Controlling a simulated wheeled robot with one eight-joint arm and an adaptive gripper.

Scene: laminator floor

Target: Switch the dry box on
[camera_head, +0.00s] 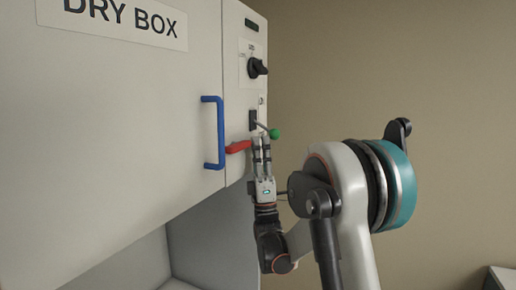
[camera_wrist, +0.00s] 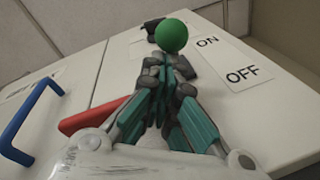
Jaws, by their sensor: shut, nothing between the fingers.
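The dry box (camera_head: 130,95) is a white cabinet with a blue door handle (camera_head: 220,132). On its narrow right panel is a lever (camera_head: 260,124) ending in a green ball (camera_head: 274,133). In the wrist view the green ball (camera_wrist: 171,36) is just beyond my fingertips, near a plate (camera_wrist: 228,60) marked ON and OFF. My gripper (camera_head: 261,143) is shut and empty, pointing up just below the lever. In the wrist view my gripper (camera_wrist: 164,72) hides most of the lever's shaft. I cannot tell whether the fingertips touch the ball or lever.
A red handle (camera_head: 238,146) sticks out immediately left of my fingers. It also shows in the wrist view (camera_wrist: 92,117). A black rotary knob (camera_head: 257,68) sits higher on the panel. Open room lies right of the cabinet, before the beige wall (camera_head: 400,60).

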